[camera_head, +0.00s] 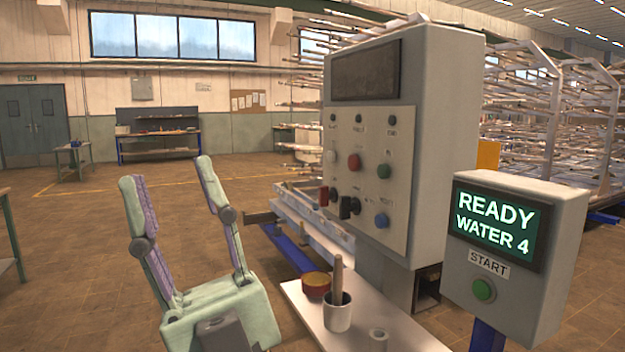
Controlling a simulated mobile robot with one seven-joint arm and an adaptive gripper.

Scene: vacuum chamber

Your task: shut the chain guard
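No part in the head view can be clearly told as the chain guard. A yellow-orange panel (488,155) shows partly behind the grey control cabinet (448,110); I cannot tell whether it is the guard. My gripper (167,174) is at the lower left, pointing up, with its two pale green fingers wide apart and nothing between them. It is left of the cabinet and touches nothing visible.
A small box (572,215) at right reads "READY WATER 4" above a green START button (484,289). Racks (545,125) stand behind. Floor at left is open.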

